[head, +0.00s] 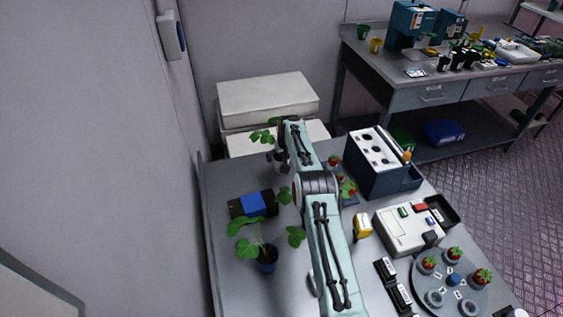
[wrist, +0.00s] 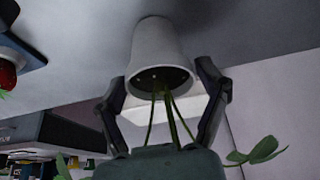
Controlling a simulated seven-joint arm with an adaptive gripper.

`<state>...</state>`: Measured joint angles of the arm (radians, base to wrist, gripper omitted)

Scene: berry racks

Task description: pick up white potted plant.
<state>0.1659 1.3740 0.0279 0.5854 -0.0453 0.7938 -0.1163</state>
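The white pot (wrist: 158,50) shows upside down in the wrist view, with its base against the grey table surface and green stems (wrist: 165,115) coming from its soil. My gripper (wrist: 162,75) has one finger on each side of the pot. A small gap shows at the right finger; the left finger is close to the rim, and contact there is unclear. In the head view my gripper (head: 279,158) is at the far left part of the table, beside green leaves (head: 262,137). The white pot is hidden there behind my arm.
Strawberry plants (head: 346,188), a dark rack box (head: 380,165), a white device (head: 407,228) and a round tray (head: 452,300) are to the right. White boxes (head: 267,98) stand behind.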

